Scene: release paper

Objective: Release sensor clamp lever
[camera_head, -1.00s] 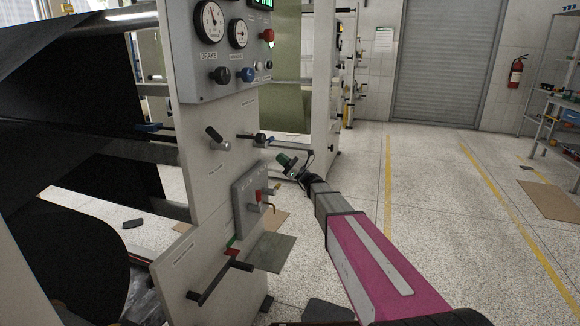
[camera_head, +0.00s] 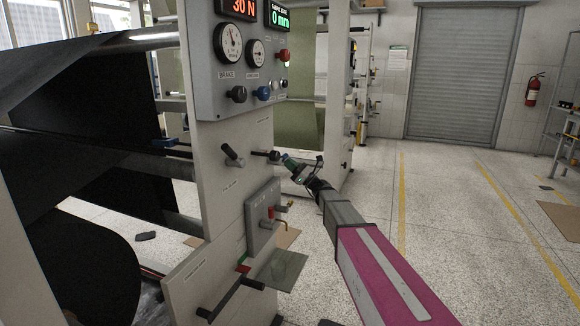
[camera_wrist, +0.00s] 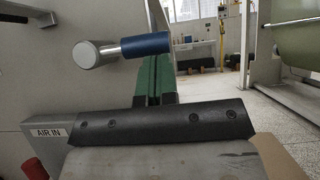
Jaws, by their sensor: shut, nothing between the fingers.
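A lever with a metal pivot and a blue grip (camera_wrist: 146,44) sticks out from the pale machine side plate in the wrist view. It shows in the head view as a small dark-handled lever (camera_head: 264,154). My gripper (camera_head: 290,161) is at the outer end of this lever in the head view. In the wrist view my green gripper fingers (camera_wrist: 153,78) are shut, with nothing between them. The blue grip crosses in front of them in the picture; I cannot tell whether they touch.
A gauge and knob panel (camera_head: 243,60) is above the levers. A grey valve box (camera_head: 262,217) with red and yellow fittings is below; its AIR IN label (camera_wrist: 49,133) shows in the wrist view. A black bar (camera_head: 228,297) juts out lower down.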

